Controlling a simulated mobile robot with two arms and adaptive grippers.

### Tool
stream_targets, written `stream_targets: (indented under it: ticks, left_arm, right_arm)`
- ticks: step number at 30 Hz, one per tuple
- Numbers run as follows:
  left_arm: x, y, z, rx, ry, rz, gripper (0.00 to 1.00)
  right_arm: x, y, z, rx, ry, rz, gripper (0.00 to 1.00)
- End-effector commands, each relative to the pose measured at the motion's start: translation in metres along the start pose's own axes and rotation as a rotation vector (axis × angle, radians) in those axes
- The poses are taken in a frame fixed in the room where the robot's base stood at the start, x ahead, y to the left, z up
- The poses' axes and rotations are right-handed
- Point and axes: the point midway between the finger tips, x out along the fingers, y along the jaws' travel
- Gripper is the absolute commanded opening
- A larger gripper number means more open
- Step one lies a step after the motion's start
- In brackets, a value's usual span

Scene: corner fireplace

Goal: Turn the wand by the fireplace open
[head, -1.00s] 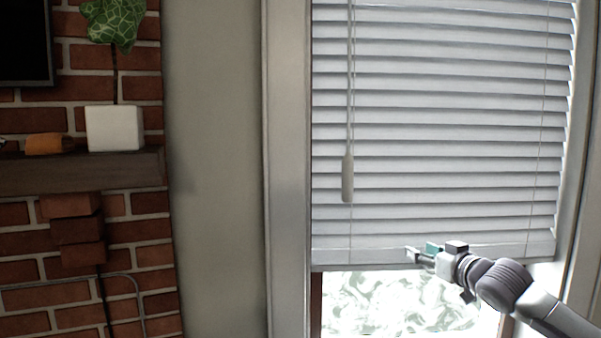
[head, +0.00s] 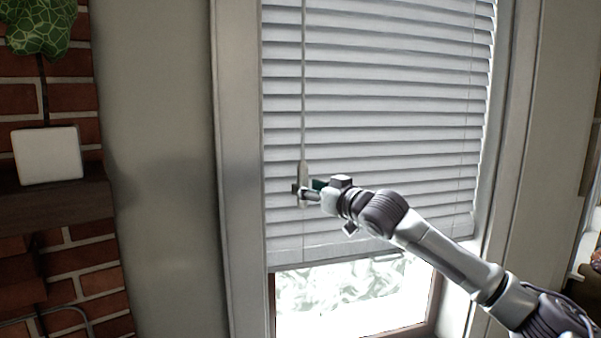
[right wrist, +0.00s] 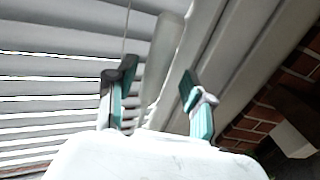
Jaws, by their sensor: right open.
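The wand (head: 303,175) hangs down the left side of the white window blind (head: 370,110), its pale thick handle at the lower end. My right gripper (head: 302,190) is at the handle in the head view. In the right wrist view the wand handle (right wrist: 163,62) stands between the two teal-tipped fingers of the right gripper (right wrist: 155,85), which are apart, with a gap visible on the right side. The handle is closer to the left finger; I cannot tell if it touches. The blind's slats are tilted, with narrow bright gaps in the wrist view. My left gripper is not in view.
A window frame (head: 238,170) stands just left of the blind. Further left are a brick fireplace wall (head: 75,255), a dark mantel (head: 60,205) with a white block (head: 47,155), and a leafy plant (head: 38,25). Bare wall lies between.

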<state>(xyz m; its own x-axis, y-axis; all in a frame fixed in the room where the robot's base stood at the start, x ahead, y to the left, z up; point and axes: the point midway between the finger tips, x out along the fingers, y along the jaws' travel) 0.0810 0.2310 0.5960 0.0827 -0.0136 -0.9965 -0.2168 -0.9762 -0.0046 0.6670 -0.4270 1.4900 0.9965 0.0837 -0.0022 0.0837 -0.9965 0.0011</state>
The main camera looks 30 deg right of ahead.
Motion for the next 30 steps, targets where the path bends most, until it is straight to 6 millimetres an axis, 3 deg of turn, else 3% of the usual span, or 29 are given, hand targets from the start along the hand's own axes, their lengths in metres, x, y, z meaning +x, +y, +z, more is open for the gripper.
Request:
stream_targets:
  ticks: [1,6,18,27,30]
  left_arm:
    - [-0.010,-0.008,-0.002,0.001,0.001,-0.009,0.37]
    - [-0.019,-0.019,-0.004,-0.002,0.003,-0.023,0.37]
    - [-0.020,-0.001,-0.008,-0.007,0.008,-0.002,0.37]
    - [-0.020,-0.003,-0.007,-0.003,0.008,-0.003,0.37]
    - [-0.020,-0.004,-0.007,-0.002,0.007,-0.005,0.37]
  right_arm:
    - [0.009,-0.001,-0.005,0.002,0.000,-0.001,0.52]
    - [0.028,0.000,-0.003,0.001,0.001,0.000,0.52]
    - [0.034,0.000,0.001,-0.002,0.000,0.001,0.50]
    - [0.034,0.000,0.001,-0.001,0.000,0.001,0.00]
    - [0.034,0.001,0.001,-0.001,0.000,0.002,0.00]
